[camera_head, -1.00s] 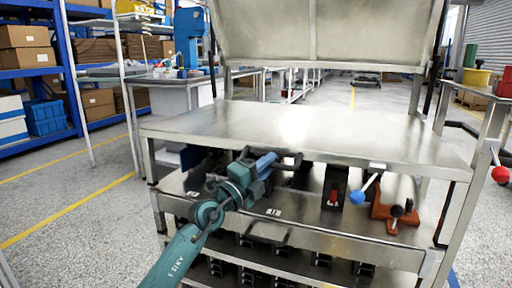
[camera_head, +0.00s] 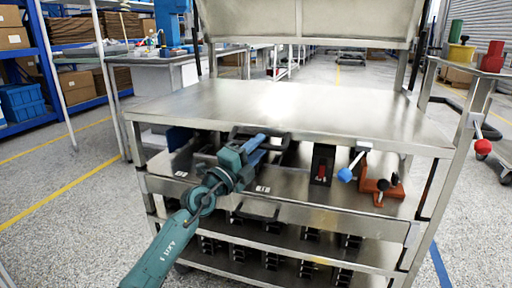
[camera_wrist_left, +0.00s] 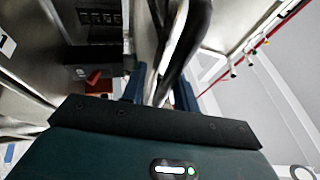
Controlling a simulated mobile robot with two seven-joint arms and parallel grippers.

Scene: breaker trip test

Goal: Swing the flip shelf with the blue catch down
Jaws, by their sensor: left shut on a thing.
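A metal cart has a flat top (camera_head: 270,105) and open shelves under it. A wide metal panel (camera_head: 340,22) stands raised behind the top; I cannot tell whether it is the flip shelf. A lever with a blue ball (camera_head: 345,174) stands under the top, right of centre; I see no other clear blue catch. My left gripper (camera_head: 257,143) reaches under the front edge, left of the blue ball and apart from it. In the left wrist view its blue fingers (camera_wrist_left: 160,85) are shut on a dark curved bar (camera_wrist_left: 182,45). My right gripper is not in view.
A black device with a red switch (camera_head: 321,172) and an orange clamp (camera_head: 382,188) stand beside the blue ball. Several black devices fill the lower shelves. A red ball (camera_head: 483,147) hangs at a stand on the right. The floor at left is clear.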

